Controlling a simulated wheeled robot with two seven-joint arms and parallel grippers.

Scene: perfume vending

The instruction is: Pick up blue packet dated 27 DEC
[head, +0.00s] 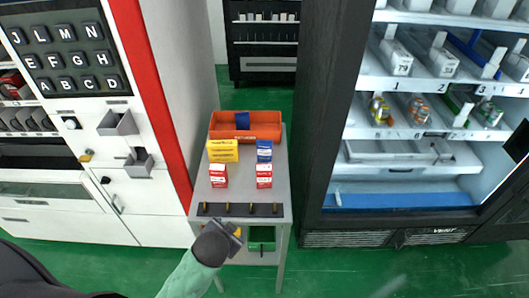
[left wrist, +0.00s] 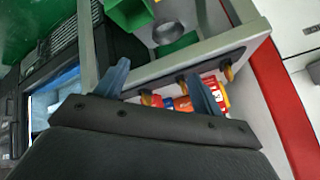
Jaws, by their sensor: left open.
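A small blue packet (head: 264,148) lies at the right side of a narrow grey table (head: 240,180), just behind a red and white packet (head: 264,176). Its date is too small to read. Another blue item (head: 242,120) shows in the orange bin (head: 262,130) at the table's back. My left gripper (head: 236,236) is at the table's front edge, nearer than the packets and apart from the blue one. In the left wrist view its two blue-grey fingers (left wrist: 163,85) are spread with no packet held. My right gripper is not in view.
Yellow packets (head: 223,150) and another red and white packet (head: 218,175) stand on the table's left. A dark strip with brass-coloured pegs (head: 240,209) runs along its front. Vending machines flank the table closely. A green container (head: 262,238) sits on the lower shelf.

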